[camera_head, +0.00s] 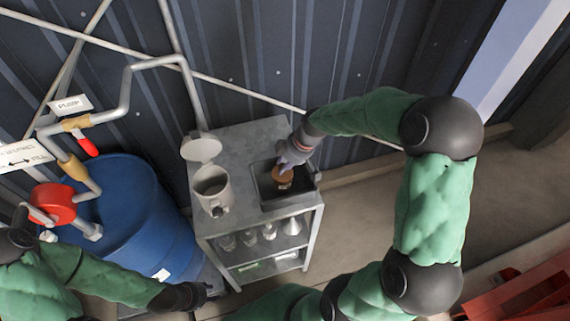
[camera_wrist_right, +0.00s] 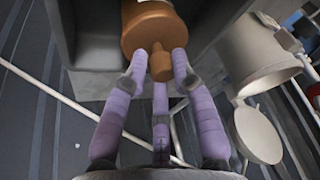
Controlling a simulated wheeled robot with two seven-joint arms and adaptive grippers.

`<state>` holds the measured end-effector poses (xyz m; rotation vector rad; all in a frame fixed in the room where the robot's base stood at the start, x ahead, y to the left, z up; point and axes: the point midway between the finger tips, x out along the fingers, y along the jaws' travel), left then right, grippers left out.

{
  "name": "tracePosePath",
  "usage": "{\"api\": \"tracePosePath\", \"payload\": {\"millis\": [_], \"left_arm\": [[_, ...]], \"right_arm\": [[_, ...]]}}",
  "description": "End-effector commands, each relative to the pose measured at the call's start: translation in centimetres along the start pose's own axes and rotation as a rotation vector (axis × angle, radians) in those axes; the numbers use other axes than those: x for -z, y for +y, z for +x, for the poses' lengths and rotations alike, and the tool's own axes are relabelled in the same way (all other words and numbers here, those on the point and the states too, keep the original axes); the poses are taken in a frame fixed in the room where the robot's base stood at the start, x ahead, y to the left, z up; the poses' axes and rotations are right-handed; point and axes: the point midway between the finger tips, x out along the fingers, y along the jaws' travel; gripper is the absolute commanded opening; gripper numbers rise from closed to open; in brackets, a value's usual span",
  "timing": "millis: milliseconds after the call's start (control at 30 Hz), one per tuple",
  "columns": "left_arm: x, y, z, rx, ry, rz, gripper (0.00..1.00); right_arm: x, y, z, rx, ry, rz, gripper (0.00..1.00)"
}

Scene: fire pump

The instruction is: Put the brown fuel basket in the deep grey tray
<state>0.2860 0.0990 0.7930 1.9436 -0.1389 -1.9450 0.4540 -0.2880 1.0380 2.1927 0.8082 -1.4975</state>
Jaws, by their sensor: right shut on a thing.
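The brown fuel basket (camera_head: 283,182) shows within the outline of the deep grey tray (camera_head: 302,199), on top of the shelf unit. Whether its base touches the tray floor I cannot tell. My right gripper (camera_head: 287,165) comes down from above, its purple fingers shut on the basket. In the right wrist view, the fingers (camera_wrist_right: 160,62) close around the knob of the basket (camera_wrist_right: 150,27), and a tray wall (camera_wrist_right: 88,35) stands beside it. My left gripper (camera_head: 203,293) is low, beside the blue barrel, away from the basket; its fingers are too dark and small to read.
A grey pot (camera_head: 212,187) with a round lid (camera_head: 201,147) behind it is on the grey shelf unit (camera_head: 258,140), left of the tray. Several glass vessels (camera_head: 268,232) stand on the shelf below. A blue barrel (camera_head: 140,215) with pipes is at left.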

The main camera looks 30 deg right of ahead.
Motion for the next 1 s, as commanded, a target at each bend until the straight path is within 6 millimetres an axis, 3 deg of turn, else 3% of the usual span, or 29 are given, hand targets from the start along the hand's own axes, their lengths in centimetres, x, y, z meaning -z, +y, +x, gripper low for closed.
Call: {"api": "tracePosePath", "payload": {"millis": [133,167,233,667,767,1000], "left_arm": [[0.0,-0.1,0.4,0.0,0.0,0.0,0.38],[0.0,-0.1,0.3,0.0,0.0,0.0,0.38],[0.0,-0.1,0.3,0.0,0.0,0.0,0.38],[0.0,0.0,-0.1,0.0,0.0,0.0,0.38],[0.0,0.1,-0.2,0.0,0.0,0.0,0.38],[0.0,0.2,-0.6,0.0,0.0,0.0,0.38]], "right_arm": [[-0.1,0.0,0.3,0.0,0.0,0.0,0.0],[-0.1,0.0,0.3,0.0,0.0,0.0,0.32],[-0.1,0.0,0.3,0.0,0.0,0.0,0.5],[0.1,0.0,-0.1,0.0,0.0,0.0,0.5],[0.1,0.1,-1.3,-0.004,0.002,0.0,0.5],[0.1,0.1,-6.1,-0.005,0.002,0.0,0.5]]}}
